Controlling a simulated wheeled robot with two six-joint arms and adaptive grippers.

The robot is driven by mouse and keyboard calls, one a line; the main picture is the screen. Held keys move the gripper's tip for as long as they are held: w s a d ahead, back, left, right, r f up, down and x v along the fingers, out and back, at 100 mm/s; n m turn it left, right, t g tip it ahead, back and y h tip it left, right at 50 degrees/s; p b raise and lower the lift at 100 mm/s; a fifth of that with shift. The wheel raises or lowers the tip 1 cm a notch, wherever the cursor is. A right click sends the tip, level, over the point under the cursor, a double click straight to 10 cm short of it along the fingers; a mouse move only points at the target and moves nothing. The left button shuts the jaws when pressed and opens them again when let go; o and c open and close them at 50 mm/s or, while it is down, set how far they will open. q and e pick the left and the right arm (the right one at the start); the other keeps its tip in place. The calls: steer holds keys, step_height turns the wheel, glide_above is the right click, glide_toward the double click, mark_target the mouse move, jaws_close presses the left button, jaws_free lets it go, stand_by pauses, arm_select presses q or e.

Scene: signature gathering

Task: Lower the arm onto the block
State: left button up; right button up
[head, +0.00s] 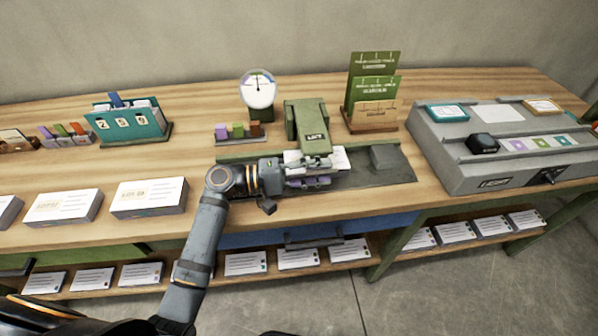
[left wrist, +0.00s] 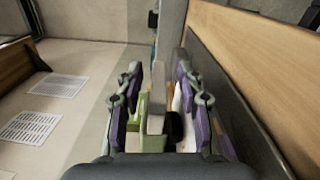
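A green device with a raised lid-like arm (head: 306,122) stands at the middle of the table, a light label on its front. A white block of sheets (head: 335,158) lies just in front of it, partly hidden by my left gripper (head: 318,172). The gripper lies sideways, low over the dark mat, in front of the device. In the left wrist view the purple-padded fingers (left wrist: 157,98) are spread apart. A grey upright bar (left wrist: 157,100) and a green part (left wrist: 150,137) appear between or beyond them; contact cannot be told. My right gripper is not in view.
A grey block (head: 385,157) sits on the dark mat (head: 392,177) to the right. A dial (head: 259,90) and a green brochure stand (head: 374,92) are behind. A large grey station (head: 500,140) fills the right. White card stacks (head: 149,197) stand at left.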

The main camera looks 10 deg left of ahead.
arm_select(q)
steer(key=v, duration=0.7)
steer(key=shift+s+a, duration=0.1)
steer(key=shift+a, duration=0.2)
